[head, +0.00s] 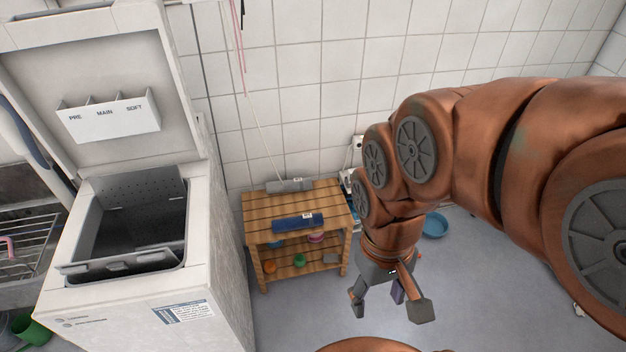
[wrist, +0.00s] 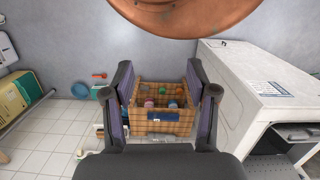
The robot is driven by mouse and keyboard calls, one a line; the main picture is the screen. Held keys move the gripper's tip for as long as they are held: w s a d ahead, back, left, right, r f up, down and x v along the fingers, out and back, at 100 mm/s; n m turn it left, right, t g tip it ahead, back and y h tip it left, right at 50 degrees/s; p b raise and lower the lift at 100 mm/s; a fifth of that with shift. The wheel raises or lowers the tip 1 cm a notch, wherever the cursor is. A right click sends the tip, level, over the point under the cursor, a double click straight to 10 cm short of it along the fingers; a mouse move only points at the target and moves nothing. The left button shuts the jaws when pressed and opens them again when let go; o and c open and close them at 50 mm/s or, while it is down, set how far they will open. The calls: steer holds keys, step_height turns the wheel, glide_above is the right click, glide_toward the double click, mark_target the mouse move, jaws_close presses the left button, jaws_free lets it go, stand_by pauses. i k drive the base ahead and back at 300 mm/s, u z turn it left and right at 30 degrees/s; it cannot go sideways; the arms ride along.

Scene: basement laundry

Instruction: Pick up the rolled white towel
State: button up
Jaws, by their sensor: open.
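A light grey-white roll with a small label (head: 289,185) lies at the back of the slatted wooden stand's top; it is the only roll near white in view. A dark blue roll with a white label (head: 298,222) lies on the same top, nearer the front. In the wrist view the blue roll (wrist: 163,115) shows between my fingers, and part of the pale roll (wrist: 158,137) shows low, near my gripper's body. My gripper (head: 389,305) is open and empty, to the right of the stand and apart from both rolls. In the wrist view its fingers (wrist: 160,68) are spread wide.
The wooden stand (head: 254,228) has a lower shelf with several small coloured items. A white top-loading washer (head: 215,285) with its lid up stands left of it. A blue basin (head: 435,225) lies on the floor to the right. The tiled wall (head: 300,110) is behind the stand.

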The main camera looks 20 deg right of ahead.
mark_target(299, 184)
steer(key=u, duration=0.1)
steer(key=i, duration=0.85)
steer(key=u, duration=0.65)
